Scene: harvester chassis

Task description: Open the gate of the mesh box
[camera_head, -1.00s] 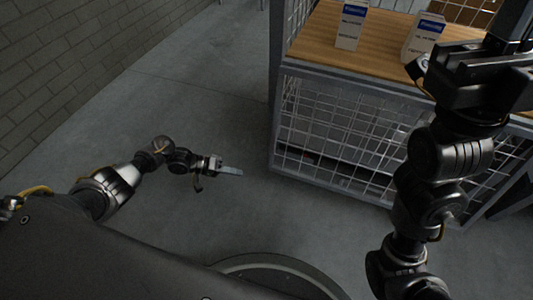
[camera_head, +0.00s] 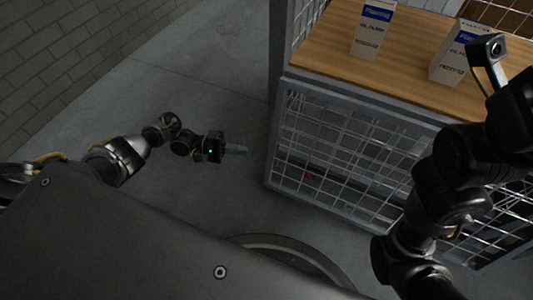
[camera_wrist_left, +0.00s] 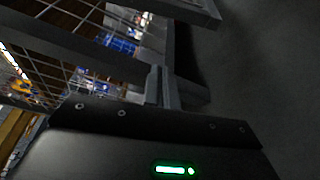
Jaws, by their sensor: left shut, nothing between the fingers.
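The mesh box (camera_head: 330,191) stands at the right of the head view, with a grey metal frame, wire mesh front and a wooden board on top. Its mesh front panel (camera_head: 345,150) appears upright in its frame, below the board. My left gripper (camera_head: 243,150) is shut and empty, just left of the box's near left corner post, with a small gap in the head view. In the left wrist view the shut fingers (camera_wrist_left: 161,85) appear against the grey frame bars (camera_wrist_left: 90,50). My right arm reaches over the box's right side; its gripper's fingers are not visible.
Two white and blue cartons stand on the wooden board (camera_head: 415,45), a left carton (camera_head: 370,30) and a right carton (camera_head: 452,60). A brick wall (camera_head: 70,55) runs along the left. The grey floor (camera_head: 200,85) between wall and box is clear.

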